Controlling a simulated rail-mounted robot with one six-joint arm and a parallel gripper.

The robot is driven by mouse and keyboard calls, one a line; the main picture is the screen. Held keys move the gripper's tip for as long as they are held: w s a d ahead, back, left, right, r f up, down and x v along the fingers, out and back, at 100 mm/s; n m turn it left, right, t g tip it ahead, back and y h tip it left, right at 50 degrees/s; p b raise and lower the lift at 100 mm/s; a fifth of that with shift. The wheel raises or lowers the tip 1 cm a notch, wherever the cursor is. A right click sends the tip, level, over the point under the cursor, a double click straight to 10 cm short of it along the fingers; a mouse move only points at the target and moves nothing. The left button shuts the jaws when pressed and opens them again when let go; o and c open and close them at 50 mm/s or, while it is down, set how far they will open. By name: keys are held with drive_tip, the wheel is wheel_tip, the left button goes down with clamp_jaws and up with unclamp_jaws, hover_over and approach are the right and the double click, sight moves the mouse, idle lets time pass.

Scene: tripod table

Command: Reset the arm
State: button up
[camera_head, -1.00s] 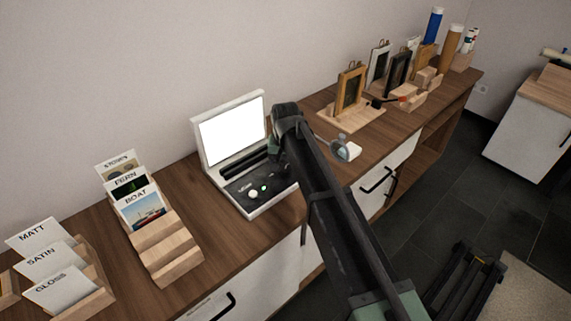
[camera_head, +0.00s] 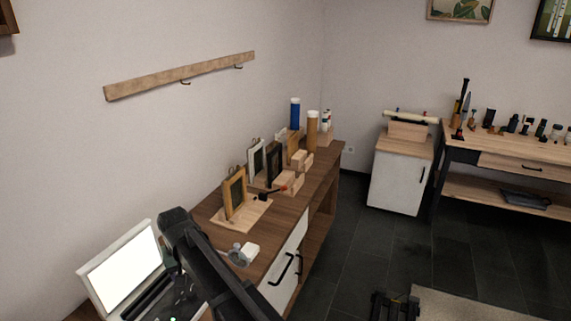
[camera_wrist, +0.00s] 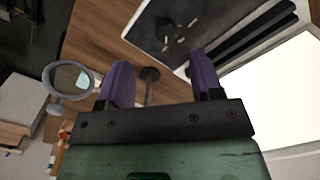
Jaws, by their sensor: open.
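My gripper (camera_wrist: 163,88) shows in the wrist view with its two purple-grey fingers apart and nothing between them. It hangs over the brown wooden counter (camera_wrist: 100,45). A dark round knob or foot on a thin stem shows behind the gap between the fingers; I cannot tell what it belongs to. In the head view my dark arm reaches up from the bottom edge and covers part of the white device with the lit screen (camera_head: 125,268). The gripper itself is hidden there.
A round magnifier (camera_wrist: 70,80) stands close beside my gripper; it also shows in the head view (camera_head: 238,256). Picture frames (camera_head: 235,192), a blue bottle (camera_head: 295,113) and a brown tube (camera_head: 312,130) stand farther along the counter. A white cabinet (camera_head: 398,182) and workbench (camera_head: 500,150) stand across the dark floor.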

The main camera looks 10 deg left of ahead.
drive_tip(key=s+d+m, duration=0.2)
drive_tip(key=d+m, duration=0.2)
drive_tip(key=d, duration=2.4)
drive_tip(key=s+d+m, duration=0.1)
drive_tip(key=d+m, duration=0.2)
drive_tip(key=d, duration=2.5)
drive_tip(key=shift+s+m, duration=0.35)
drive_tip(key=shift+m, duration=0.05)
